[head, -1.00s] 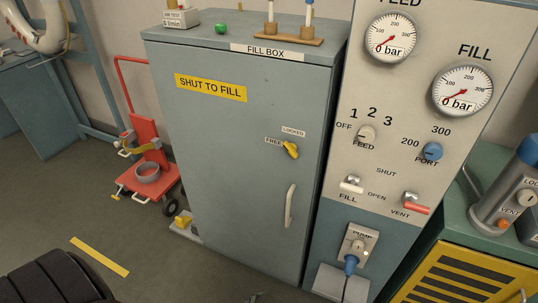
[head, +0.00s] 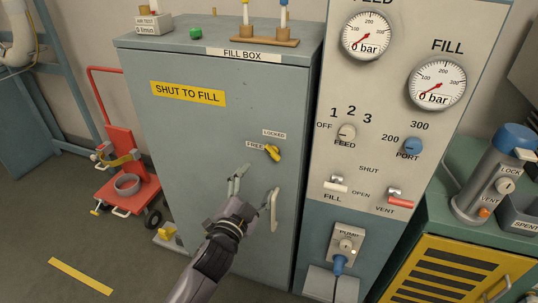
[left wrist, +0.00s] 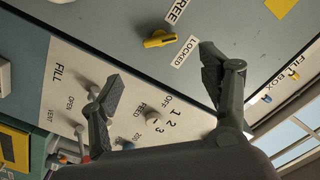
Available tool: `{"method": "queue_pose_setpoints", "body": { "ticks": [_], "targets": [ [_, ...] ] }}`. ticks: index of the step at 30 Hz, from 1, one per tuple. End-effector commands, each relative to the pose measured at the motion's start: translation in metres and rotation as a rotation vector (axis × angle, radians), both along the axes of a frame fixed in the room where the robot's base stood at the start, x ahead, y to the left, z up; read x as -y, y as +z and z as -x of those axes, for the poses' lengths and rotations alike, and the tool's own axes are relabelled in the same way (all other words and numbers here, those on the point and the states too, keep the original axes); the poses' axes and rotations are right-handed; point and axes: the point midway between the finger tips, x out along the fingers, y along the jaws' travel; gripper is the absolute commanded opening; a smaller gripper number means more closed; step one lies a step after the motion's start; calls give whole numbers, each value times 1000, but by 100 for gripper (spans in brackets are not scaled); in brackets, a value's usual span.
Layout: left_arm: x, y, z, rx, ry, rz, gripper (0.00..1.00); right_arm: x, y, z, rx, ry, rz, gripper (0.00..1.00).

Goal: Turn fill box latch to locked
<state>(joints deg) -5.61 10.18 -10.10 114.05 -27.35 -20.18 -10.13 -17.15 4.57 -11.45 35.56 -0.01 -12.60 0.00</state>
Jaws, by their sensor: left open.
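The grey fill box (head: 215,130) stands shut in the head view. Its yellow latch (head: 272,152) is on the upper right of the door and slants from upper left to lower right, its upper-left end by the FREE label (head: 255,145). The LOCKED label (head: 274,133) is above it. The left wrist view also shows the latch (left wrist: 158,39), beyond and between the fingers. My left gripper (head: 251,186) is open and empty, in front of the door below the latch and apart from it. It overlaps the door handle's side in the picture. My right gripper is not in view.
The pale door handle (head: 274,211) is close beside my left gripper in the head view. The gauge panel (head: 375,115) with knobs and levers stands to the right. A red cart (head: 133,187) is at the left. Small items stand on the box top.

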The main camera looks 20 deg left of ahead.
Motion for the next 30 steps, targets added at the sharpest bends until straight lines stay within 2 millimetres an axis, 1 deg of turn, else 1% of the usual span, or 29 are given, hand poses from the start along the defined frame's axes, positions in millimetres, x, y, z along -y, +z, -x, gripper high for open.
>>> {"method": "queue_pose_setpoints", "body": {
  "ticks": [1, 9, 15, 18, 21, 30],
  "targets": [
    [0, 3, -13, 2, 1, 0, 70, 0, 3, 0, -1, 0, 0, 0],
    [2, 2, -72, 1, 1, 0, 70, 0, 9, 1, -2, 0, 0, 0],
    [4, 1, -105, 0, 0, 2, 70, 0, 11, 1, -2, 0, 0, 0],
    [4, 1, -115, 0, 0, 1, 70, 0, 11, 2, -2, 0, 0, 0],
    [4, 0, -120, 0, 0, 1, 70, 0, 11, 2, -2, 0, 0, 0],
    [4, 0, -122, -1, -1, 1, 70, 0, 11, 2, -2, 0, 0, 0]
  ]
}}
